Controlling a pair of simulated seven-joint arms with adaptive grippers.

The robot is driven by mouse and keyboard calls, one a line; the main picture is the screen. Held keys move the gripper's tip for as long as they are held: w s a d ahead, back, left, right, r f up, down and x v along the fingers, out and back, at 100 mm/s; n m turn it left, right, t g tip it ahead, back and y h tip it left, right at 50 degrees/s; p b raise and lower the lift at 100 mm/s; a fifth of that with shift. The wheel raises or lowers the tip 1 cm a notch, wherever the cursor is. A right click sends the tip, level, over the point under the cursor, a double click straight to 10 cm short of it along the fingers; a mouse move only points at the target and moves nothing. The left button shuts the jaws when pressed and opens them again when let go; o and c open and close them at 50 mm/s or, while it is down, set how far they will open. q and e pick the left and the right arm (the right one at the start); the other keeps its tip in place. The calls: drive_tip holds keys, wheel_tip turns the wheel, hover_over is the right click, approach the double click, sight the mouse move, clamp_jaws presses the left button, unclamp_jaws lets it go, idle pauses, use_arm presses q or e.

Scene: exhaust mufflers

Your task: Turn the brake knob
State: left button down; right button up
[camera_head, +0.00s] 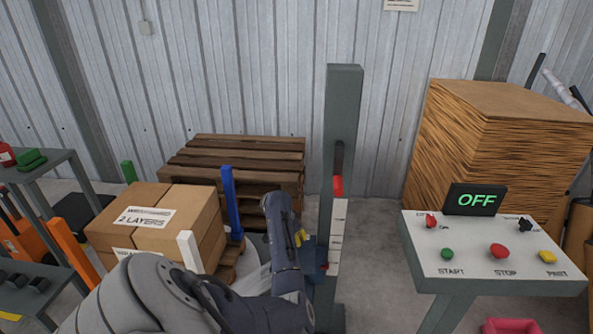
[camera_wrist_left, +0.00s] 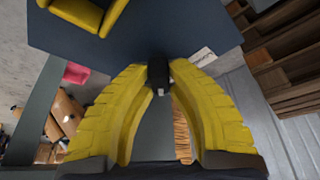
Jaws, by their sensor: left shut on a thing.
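My left gripper (camera_wrist_left: 160,82) shows its two yellow fingers in the left wrist view, with their tips shut on a small black knob (camera_wrist_left: 157,72). The knob sits at the edge of a dark blue box (camera_wrist_left: 120,40). In the head view my left gripper (camera_head: 301,238) is mostly hidden behind my own arm, with a bit of yellow showing at the blue box (camera_head: 311,258) on the grey-green post (camera_head: 342,115). The knob is hidden in that view. How far the knob is turned cannot be told. My right gripper is in neither view.
A control desk (camera_head: 420,250) with coloured buttons and an "OFF" display (camera_head: 474,200) stands at the right. Cardboard boxes (camera_head: 165,222) are at the left, wooden pallets (camera_head: 245,160) behind. A cardboard stack (camera_head: 490,135) is at the back right. A red handle (camera_head: 338,186) shows on the post.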

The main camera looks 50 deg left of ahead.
use_arm(q)
drive_tip(key=shift+m, duration=0.3)
idle(0.4)
drive_tip(key=c, duration=1.3)
unclamp_jaws()
drive_tip(key=v, duration=1.2)
drive_tip(key=shift+a, duration=0.15)
